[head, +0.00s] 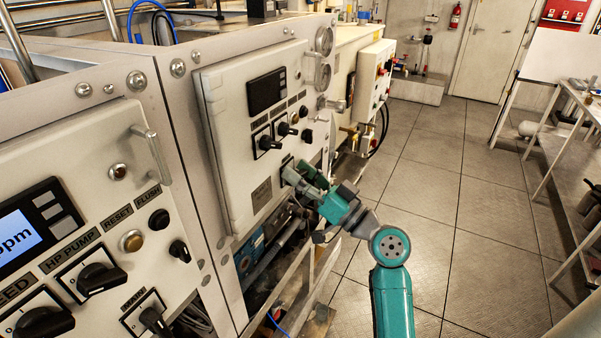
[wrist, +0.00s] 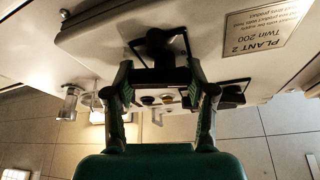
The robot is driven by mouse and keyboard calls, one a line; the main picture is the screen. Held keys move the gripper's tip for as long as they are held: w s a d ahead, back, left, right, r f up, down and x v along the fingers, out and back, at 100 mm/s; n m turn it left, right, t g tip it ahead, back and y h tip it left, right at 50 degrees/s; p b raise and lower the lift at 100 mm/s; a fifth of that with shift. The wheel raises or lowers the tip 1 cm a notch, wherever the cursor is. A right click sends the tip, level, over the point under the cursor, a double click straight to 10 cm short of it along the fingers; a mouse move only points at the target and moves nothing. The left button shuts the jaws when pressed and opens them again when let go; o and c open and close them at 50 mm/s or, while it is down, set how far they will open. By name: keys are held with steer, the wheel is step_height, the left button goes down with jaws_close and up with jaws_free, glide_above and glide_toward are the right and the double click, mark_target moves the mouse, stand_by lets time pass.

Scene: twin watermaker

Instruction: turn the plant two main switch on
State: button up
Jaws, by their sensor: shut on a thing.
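The plant two panel (head: 225,130) is a pale cabinet door in the middle left of the head view. Its PLANT 2 label plate (wrist: 262,22) shows upside down in the wrist view. My gripper (head: 288,177) is at the lower right of this panel. In the wrist view my gripper (wrist: 160,74) has one finger on each side of a black rotary switch (wrist: 160,44) and is shut on it. I take this as the main switch. In the head view my gripper hides it, and its pointer position is unclear.
Black rotary knobs (head: 266,142) and a dark display (head: 266,91) sit above my gripper on the panel. A second panel with an HP PUMP knob (head: 100,278) is at the near left. A metal frame stands below my gripper. The tiled floor (head: 440,190) to the right is clear.

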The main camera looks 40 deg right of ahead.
steer(key=m+h, duration=0.1)
steer(key=m, duration=0.2)
steer(key=m+h, duration=0.2)
steer(key=m, duration=0.2)
steer(key=shift+f+m+h, duration=0.1)
steer(key=shift+m+h, duration=0.2)
steer(key=shift+f+m+g+h, duration=0.1)
steer(key=shift+m+g+h, duration=0.35)
steer(key=shift+m, duration=0.85)
steer(key=shift+f+m+g+h, duration=0.1)
steer(key=shift+m+g+h, duration=0.35)
steer(key=shift+m, duration=0.85)
steer(key=o, duration=1.2)
